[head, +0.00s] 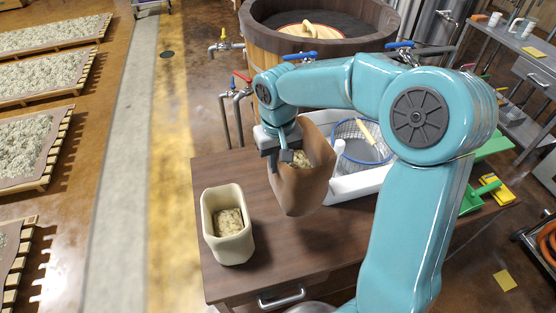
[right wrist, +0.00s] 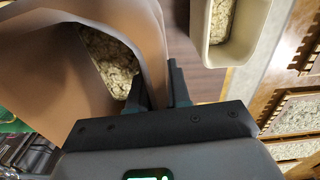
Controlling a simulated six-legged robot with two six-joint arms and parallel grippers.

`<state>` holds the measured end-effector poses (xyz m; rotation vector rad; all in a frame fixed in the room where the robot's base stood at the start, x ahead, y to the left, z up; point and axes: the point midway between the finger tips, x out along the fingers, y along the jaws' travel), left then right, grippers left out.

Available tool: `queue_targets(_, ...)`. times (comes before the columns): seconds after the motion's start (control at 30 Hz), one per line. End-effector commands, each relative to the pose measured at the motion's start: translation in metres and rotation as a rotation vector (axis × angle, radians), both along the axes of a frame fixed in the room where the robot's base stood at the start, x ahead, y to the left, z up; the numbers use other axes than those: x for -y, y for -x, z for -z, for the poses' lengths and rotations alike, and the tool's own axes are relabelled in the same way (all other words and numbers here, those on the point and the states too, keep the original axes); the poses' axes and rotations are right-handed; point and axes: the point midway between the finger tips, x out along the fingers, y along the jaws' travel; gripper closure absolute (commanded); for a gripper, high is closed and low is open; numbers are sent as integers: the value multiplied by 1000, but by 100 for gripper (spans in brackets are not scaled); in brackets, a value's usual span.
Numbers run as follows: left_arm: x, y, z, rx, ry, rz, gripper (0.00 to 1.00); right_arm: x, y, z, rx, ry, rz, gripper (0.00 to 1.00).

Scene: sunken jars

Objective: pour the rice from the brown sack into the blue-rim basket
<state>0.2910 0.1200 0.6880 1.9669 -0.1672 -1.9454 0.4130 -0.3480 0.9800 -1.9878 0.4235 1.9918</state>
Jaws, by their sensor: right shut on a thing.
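The brown sack (head: 302,188) is open at the top, with pale rice showing in its mouth. My right gripper (head: 284,158) is shut on the sack's left upper wall. In the right wrist view the fingers (right wrist: 157,88) pinch the sack's wall, and rice (right wrist: 106,62) shows inside the sack (right wrist: 50,60). The sack looks roughly upright, in front of the blue-rim basket; whether it touches the table I cannot tell. The blue-rim basket (head: 352,148) is a mesh basket in a white tub, partly hidden by the sack and my arm. My left gripper is not in view.
A cream bin (head: 232,245) with some rice stands at the left of the brown table (head: 215,172); it also shows in the right wrist view (right wrist: 235,52). A large wooden vat (head: 270,48) with taps stands behind. Green scoops (head: 480,195) lie at the right.

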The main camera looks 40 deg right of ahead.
Motion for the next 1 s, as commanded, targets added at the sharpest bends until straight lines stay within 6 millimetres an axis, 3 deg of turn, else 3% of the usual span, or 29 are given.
queue_targets(0.1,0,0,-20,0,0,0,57,1,-1,-24,5,2,0,100)
queue_targets(0.47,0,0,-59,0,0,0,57,1,-1,-72,5,2,0,100)
queue_targets(1.0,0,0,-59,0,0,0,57,0,0,-73,4,2,0,100)
